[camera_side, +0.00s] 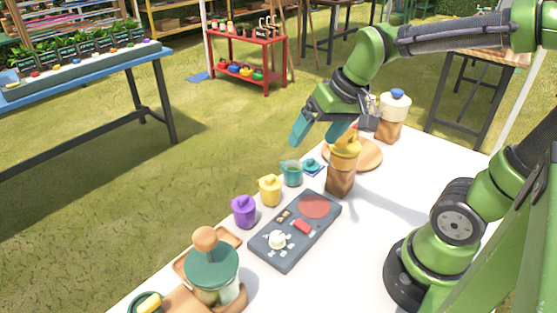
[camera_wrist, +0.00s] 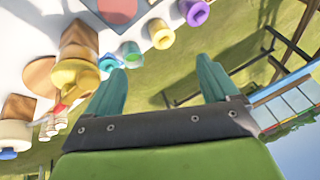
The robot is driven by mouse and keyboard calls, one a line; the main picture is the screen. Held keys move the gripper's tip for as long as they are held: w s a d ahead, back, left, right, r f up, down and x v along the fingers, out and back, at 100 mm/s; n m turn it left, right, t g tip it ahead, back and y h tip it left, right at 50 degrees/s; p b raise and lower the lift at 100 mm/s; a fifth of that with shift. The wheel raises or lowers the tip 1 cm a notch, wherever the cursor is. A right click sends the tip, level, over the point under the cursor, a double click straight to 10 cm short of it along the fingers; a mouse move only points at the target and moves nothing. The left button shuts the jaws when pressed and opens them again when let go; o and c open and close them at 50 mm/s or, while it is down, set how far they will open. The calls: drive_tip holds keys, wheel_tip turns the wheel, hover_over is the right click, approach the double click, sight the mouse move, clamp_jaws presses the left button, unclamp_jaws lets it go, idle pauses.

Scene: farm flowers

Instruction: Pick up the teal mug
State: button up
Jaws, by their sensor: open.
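The teal mug (camera_side: 292,173) stands upright on the white table near its far-left edge, beside the yellow mug (camera_side: 269,190) and the purple mug (camera_side: 244,211). In the wrist view the teal mug (camera_wrist: 132,54) is beyond the left fingertip, with the yellow mug (camera_wrist: 160,33) and purple mug (camera_wrist: 194,11) further off. My gripper (camera_side: 320,134) is in the air above the table edge, up and to the right of the teal mug. Its teal fingers (camera_wrist: 160,80) are apart with nothing between them.
A dark grey panel (camera_side: 295,235) lies in front of the mugs. A round wooden board (camera_side: 365,155) is behind the grinder.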

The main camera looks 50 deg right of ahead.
sight(292, 173)
drive_tip(key=w+d+f+n+g+h, duration=0.15)
drive_tip(key=w+d+f+g, duration=0.35)
drive_tip(key=w+d, duration=0.55)
drive_tip(key=shift+n+y, duration=0.25)
drive_tip(key=f, duration=0.5)
drive_tip(key=a+f, duration=0.1)
drive_tip(key=f, duration=0.5)
drive_tip(key=w+a+f, duration=0.1)
drive_tip(key=f, duration=0.4)
drive_tip(key=shift+a+f, duration=0.25)
drive_tip(key=c, duration=1.2)
drive_tip(key=shift+r, duration=0.1)
